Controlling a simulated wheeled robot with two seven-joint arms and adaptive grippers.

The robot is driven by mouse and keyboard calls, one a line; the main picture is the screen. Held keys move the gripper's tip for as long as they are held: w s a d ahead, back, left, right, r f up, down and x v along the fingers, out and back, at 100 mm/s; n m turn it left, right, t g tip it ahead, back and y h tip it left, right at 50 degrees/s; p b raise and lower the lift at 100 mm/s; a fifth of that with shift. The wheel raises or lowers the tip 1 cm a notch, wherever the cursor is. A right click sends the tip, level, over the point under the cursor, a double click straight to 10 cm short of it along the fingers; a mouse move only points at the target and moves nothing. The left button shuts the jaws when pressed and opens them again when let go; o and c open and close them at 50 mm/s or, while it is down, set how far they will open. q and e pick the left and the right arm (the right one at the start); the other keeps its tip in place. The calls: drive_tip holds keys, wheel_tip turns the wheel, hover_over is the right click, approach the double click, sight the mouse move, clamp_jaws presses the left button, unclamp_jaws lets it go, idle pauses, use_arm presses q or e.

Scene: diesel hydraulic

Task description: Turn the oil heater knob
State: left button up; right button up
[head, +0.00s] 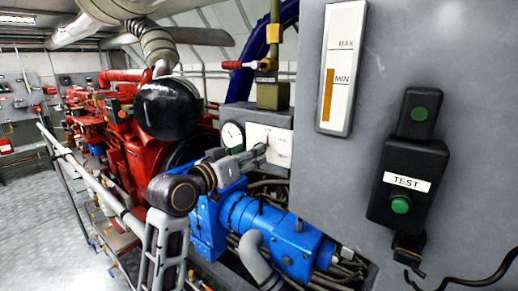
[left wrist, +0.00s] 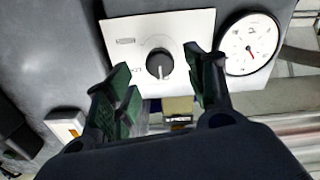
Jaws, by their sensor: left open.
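The oil heater knob (left wrist: 160,64) is a round black knob with a pale pointer line, in the middle of a white plate (left wrist: 185,30). The plate also shows in the head view (head: 280,137), where the knob itself is hard to make out. My left gripper (left wrist: 156,68) is open, with its green-padded fingers on either side of the knob in the picture. No contact with the knob is visible. In the head view my left gripper (head: 256,156) is small beside the plate. My right gripper is not in view.
A round white gauge (left wrist: 250,44) sits right beside the plate; it also shows in the head view (head: 232,136). A blue pump housing (head: 260,225) with hoses lies below. A grey cabinet with a black TEST box (head: 405,185) stands close at right. A railing (head: 75,165) runs at left.

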use_arm(q)
drive_tip(key=x, duration=0.5)
drive_tip(key=shift+p, duration=0.3)
drive_tip(key=c, duration=1.1)
drive_tip(key=shift+o, duration=0.2)
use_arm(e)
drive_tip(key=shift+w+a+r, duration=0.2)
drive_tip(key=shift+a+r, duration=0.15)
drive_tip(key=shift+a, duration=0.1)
